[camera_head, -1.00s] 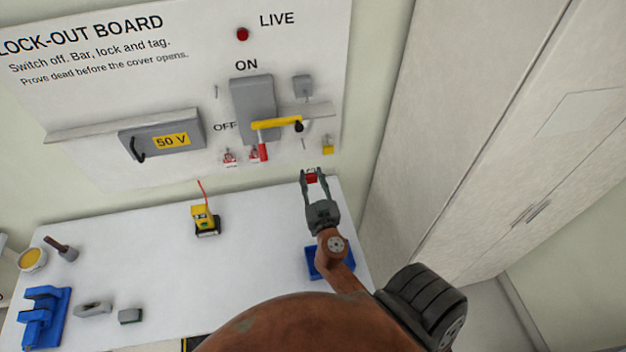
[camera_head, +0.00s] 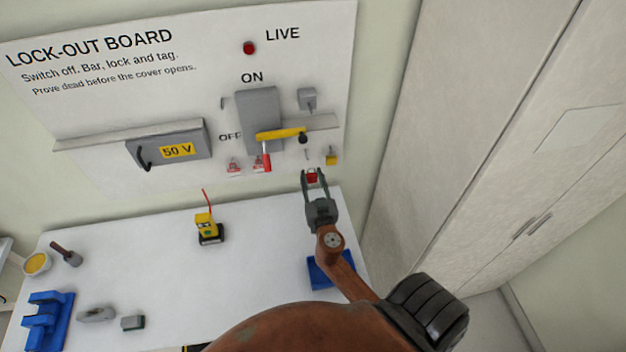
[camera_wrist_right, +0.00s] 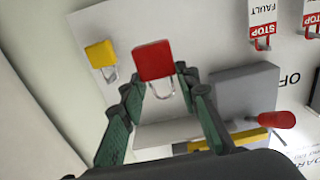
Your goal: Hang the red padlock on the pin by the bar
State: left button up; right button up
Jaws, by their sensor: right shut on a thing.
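The red padlock (camera_head: 312,178) is between the fingertips of my right gripper (camera_head: 314,173), which is shut on it. In the right wrist view the red padlock (camera_wrist_right: 153,61) shows its body and its metal shackle between the green-padded fingers. The gripper is just below a small pin (camera_head: 307,153) on the board, near the right end of the yellow bar (camera_head: 281,134). The padlock looks apart from this pin; the depth gap is hard to tell. My left gripper is out of view.
A yellow padlock (camera_head: 332,158) hangs right of the pin. Red-and-white tags (camera_head: 233,168) hang left of the bar's handle. A blue tray (camera_head: 324,276) is on the table below my right arm. A yellow tester (camera_head: 207,230) stands mid-table. A tall cabinet (camera_head: 470,150) is to the right.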

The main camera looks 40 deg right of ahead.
aim_at(310, 169)
jog(key=shift+p+x, duration=0.7)
jog(key=shift+x, duration=3.1)
jog(key=shift+f, duration=0.1)
jog(key=p+v, duration=0.2)
jog(key=v, duration=0.2)
jog(key=shift+b+v, duration=0.7)
jog(key=shift+v, duration=1.7)
jog(key=shift+r, duration=0.2)
